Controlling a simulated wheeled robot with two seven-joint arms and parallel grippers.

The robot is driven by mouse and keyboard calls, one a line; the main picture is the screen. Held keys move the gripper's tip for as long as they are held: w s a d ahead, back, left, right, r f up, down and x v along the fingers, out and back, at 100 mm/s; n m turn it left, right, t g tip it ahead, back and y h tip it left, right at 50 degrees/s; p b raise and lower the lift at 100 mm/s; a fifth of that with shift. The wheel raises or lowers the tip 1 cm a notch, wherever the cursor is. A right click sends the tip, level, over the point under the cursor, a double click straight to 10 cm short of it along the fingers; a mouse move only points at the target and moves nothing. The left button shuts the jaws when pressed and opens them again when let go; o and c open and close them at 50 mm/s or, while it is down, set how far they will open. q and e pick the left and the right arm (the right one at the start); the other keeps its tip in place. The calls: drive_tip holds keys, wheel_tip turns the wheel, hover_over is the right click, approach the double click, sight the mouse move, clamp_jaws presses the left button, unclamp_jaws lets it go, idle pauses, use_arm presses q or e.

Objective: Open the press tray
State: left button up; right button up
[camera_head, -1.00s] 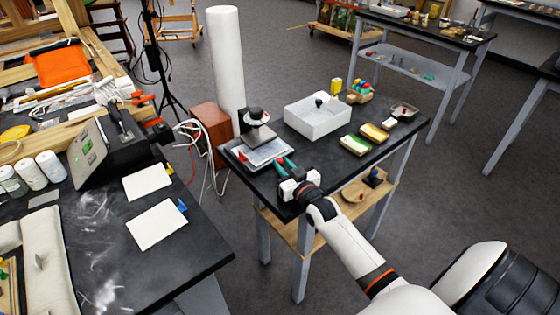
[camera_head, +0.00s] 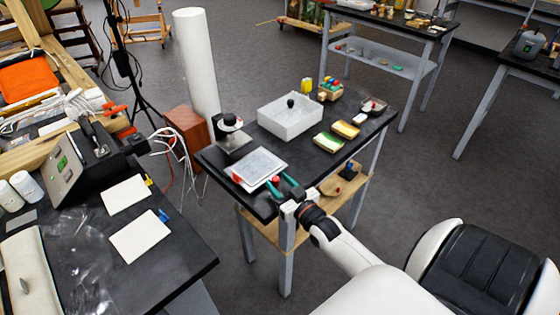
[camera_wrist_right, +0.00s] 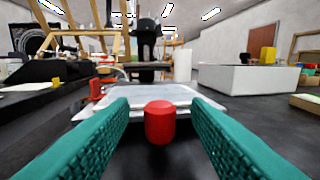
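The press (camera_head: 232,133) stands at the back left corner of the black table, with a dark head and a pale part below it. Its flat silver-grey tray (camera_head: 258,165) lies in front of it, slid out towards me and clear of the press head. A red knob (camera_wrist_right: 159,122) is at the tray's front edge. My right gripper (camera_head: 283,184) is open at the tray's front, its teal fingers apart. In the right wrist view the knob shows between the fingertips, with a gap on each side. My left gripper is not in view.
A white open box (camera_head: 290,120) stands behind and right of the tray. A tall white roll (camera_head: 196,70) stands behind the table. A dark workbench (camera_head: 170,265) is at left. The table's front edge is close under my gripper.

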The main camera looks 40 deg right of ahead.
drive_tip(key=shift+s, duration=0.1)
drive_tip(key=s+a+b, duration=0.1)
drive_tip(key=s+b, duration=0.1)
drive_tip(key=s, duration=0.9)
drive_tip(key=shift+s, duration=0.4)
